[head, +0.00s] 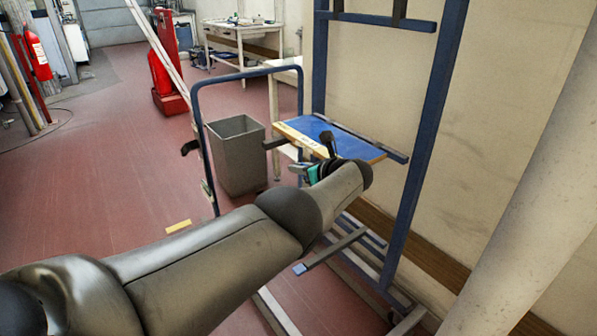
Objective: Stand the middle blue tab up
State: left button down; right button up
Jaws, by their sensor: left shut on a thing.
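A flat blue tab (341,142) with a pale yellow front edge and a printed label lies level at mid height on a blue frame. My left gripper (327,152) is at its front edge, shut, with a dark finger above the blue top. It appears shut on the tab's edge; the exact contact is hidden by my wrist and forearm. My right gripper is not in view.
The blue upright frame (423,150) stands by a pale wall, with lower bars (333,248) under the tab. A grey bin (237,160) stands behind. A worktable (243,30) and red equipment (170,65) are farther back. Red floor is open at left.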

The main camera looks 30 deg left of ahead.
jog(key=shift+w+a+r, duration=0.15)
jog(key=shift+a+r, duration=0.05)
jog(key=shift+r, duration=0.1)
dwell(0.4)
pick_arm(q)
jog(key=c, duration=0.9)
grip_release()
jog(key=shift+c, duration=0.2)
